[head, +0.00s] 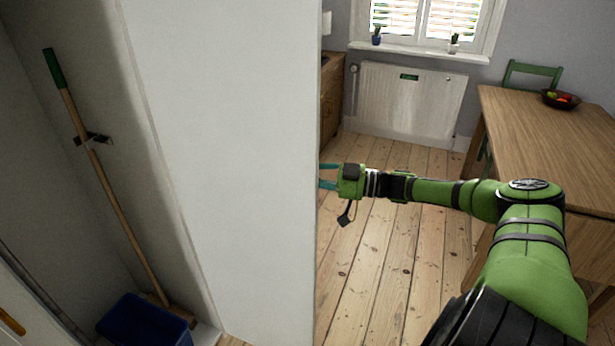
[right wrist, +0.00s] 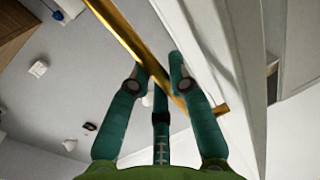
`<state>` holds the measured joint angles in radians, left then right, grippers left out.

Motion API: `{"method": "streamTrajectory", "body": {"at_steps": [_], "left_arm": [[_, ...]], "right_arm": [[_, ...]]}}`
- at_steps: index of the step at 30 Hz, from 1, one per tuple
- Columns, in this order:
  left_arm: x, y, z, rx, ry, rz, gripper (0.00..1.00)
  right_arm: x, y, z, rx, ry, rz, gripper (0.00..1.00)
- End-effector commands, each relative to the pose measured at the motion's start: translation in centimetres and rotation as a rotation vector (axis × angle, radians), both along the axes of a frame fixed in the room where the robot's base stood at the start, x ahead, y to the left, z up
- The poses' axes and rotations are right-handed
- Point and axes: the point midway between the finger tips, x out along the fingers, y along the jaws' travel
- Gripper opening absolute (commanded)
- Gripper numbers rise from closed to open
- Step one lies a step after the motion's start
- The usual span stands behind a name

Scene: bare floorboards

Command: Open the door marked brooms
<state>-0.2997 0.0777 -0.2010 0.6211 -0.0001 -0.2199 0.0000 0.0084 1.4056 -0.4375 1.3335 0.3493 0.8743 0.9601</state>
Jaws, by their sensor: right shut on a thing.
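The white door (head: 220,150) stands swung open in the head view, with the inside of a cupboard showing to its left. No lettering shows on it from this side. My right gripper (head: 327,177) reaches past the door's right edge, and its fingertips are partly hidden behind it. In the right wrist view the teal fingers (right wrist: 162,68) are shut around a long brass handle (right wrist: 122,38), next to the white door face (right wrist: 235,80). A broom (head: 110,190) with a green-tipped wooden handle leans in the cupboard. My left gripper is out of view.
A blue bucket (head: 145,322) stands at the cupboard's bottom. A white panel with a brass handle (head: 12,322) is at the lower left. A wooden table (head: 550,140) with a fruit bowl (head: 560,99) stands right. Floorboards (head: 380,270) between door and table are clear.

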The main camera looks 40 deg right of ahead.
Motion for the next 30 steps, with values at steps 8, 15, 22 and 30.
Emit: {"method": "streamTrajectory", "body": {"at_steps": [8, 15, 22, 30], "left_arm": [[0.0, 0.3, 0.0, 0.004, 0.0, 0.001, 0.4], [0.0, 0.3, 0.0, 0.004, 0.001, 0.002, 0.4], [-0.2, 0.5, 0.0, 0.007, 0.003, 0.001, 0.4], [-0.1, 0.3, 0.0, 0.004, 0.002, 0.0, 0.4]], "right_arm": [[0.1, 0.1, 0.2, 0.0, -0.002, 0.0, 0.0], [0.0, 0.1, 0.1, 0.0, -0.001, 0.0, 0.31], [-0.1, -0.1, 0.0, -0.001, 0.002, 0.0, 0.31], [-2.2, -1.5, -0.2, -0.004, 0.008, 0.001, 0.31]]}}
